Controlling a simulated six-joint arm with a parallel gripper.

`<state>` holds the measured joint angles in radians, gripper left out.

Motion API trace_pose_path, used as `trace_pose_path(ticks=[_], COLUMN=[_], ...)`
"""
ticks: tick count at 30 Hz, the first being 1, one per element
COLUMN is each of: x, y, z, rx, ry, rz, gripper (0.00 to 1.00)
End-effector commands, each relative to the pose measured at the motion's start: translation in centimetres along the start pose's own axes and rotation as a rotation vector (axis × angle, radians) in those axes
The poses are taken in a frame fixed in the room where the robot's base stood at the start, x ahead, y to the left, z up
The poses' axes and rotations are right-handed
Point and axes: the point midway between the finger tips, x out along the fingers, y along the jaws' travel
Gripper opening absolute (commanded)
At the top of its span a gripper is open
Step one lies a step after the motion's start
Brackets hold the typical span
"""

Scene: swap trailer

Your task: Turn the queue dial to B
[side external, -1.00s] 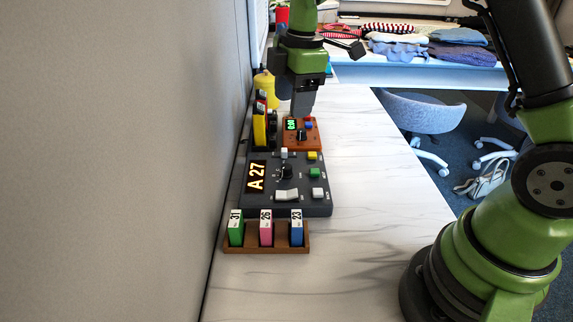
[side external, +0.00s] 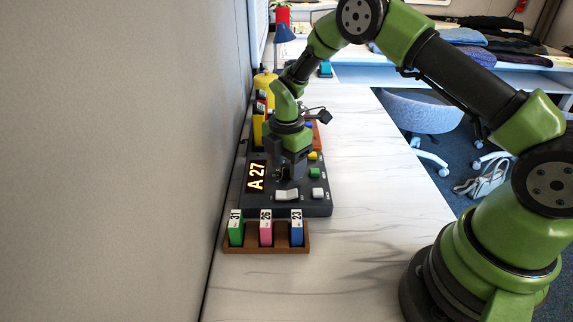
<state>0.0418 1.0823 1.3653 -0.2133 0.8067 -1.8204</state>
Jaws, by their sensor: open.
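The dark grey queue panel (side external: 257,205) lies on the white counter with its lit display (side external: 256,177) reading "A 27". My gripper (side external: 289,174) points down over the middle of the panel, with its fingers low at the place of the black dial. The gripper is open. The dial is hidden behind the fingers, so its setting and any contact cannot be made out. A white rocker switch (side external: 287,195), a white button (side external: 318,193), a green button (side external: 314,173) and a yellow button (side external: 313,156) show on the panel.
A wooden rack (side external: 280,250) with green (side external: 236,238), pink (side external: 266,237) and blue (side external: 296,237) numbered cards stands in front of the panel. An orange device (side external: 316,137) sits behind, mostly covered by my arm. A wall borders the left; the counter right of the panel is clear.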

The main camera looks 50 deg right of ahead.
Motion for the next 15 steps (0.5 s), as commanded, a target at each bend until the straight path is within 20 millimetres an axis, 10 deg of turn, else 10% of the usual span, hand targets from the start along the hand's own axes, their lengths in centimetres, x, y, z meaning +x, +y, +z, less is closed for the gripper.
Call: trace_pose_path(ticks=[10,15], x=[0.48,0.46], y=[0.0,0.0], z=[-0.01,-0.01], rx=[0.001,0.001], ry=[0.0,0.0], rz=[0.0,0.0], gripper=[0.56,0.17])
